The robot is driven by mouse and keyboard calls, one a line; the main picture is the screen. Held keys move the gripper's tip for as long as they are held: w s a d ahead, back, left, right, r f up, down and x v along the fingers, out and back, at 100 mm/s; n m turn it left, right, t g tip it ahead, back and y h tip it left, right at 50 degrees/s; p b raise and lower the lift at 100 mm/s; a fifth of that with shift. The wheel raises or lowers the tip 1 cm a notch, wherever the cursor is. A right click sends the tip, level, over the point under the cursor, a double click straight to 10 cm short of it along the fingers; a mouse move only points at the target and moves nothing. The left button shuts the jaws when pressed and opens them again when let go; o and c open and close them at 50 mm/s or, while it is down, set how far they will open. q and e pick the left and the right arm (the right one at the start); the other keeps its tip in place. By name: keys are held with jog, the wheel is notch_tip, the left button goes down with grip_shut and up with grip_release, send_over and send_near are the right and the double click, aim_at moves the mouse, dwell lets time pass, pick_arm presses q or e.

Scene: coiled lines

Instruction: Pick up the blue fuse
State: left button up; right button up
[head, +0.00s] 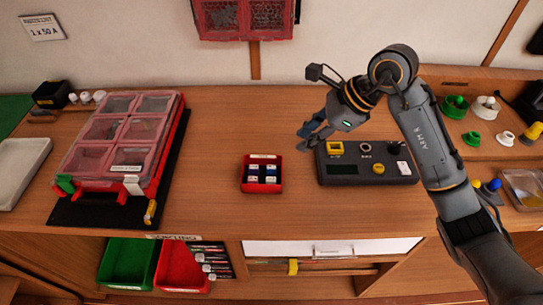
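A small red tray (244,185) sits in the middle of the wooden bench and holds several small fuses. Blue shows on the fuses (253,180) inside it, with dark and white parts, but they are too small to tell apart well. My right gripper (307,139) is above the bench, up and to the right of the red tray and apart from it. Its two fingers point down and left with a gap between them, and I see nothing held there. My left gripper is not in view.
A dark device (345,170) with a yellow socket and knobs stands right of the tray. A red organizer box (125,135) with clear lids stands at the left on a black mat. Green (127,262) and red bins (182,268) sit below the front edge. Bench around the tray is clear.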

aim_at(272, 168)
jog(key=x, duration=0.2)
jog(key=p+x, duration=0.1)
jog(key=x, duration=0.2)
jog(key=s+x, duration=0.1)
jog(key=x, duration=0.1)
jog(key=shift+a+f, duration=0.15)
jog(key=shift+a, duration=0.15)
jog(key=p+x, duration=0.1)
jog(key=x, duration=0.1)
jog(key=p+x, duration=0.1)
jog(key=x, duration=0.1)
jog(key=shift+s+a+f, duration=0.15)
jog(key=shift+a+f, duration=0.2)
jog(key=shift+f, duration=0.2)
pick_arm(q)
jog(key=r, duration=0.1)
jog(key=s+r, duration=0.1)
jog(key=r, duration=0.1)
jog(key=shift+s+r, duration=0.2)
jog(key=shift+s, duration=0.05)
pick_arm(e)
grip_shut()
